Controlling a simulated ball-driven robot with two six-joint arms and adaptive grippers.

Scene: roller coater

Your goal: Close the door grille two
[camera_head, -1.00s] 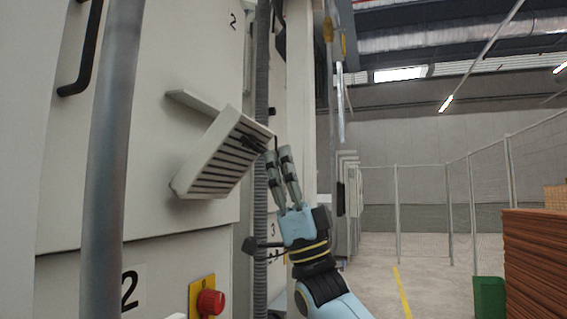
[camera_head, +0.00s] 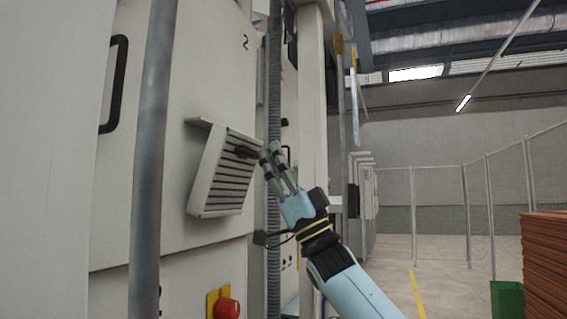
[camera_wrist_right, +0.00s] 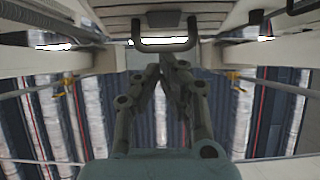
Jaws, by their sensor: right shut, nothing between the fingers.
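The door grille (camera_head: 224,176) is a pale slatted panel with dark slots on the machine's side, in the head view. It stands tilted out from the machine wall, partly open, beneath a small ledge. My right gripper (camera_head: 270,150) is shut and empty, with its fingertips close to the grille's upper right edge, by a dark latch-like piece. I cannot tell whether they touch. In the right wrist view the fingers (camera_wrist_right: 162,62) come together and the grille cannot be made out. My left gripper is not in view.
A grey vertical pole (camera_head: 153,160) stands in front of the machine at left. A red button (camera_head: 227,308) sits below the grille. A corrugated hose (camera_head: 273,200) runs behind the fingers. Floor at right is open, with a mesh fence (camera_head: 440,200) and a brown stack (camera_head: 544,260).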

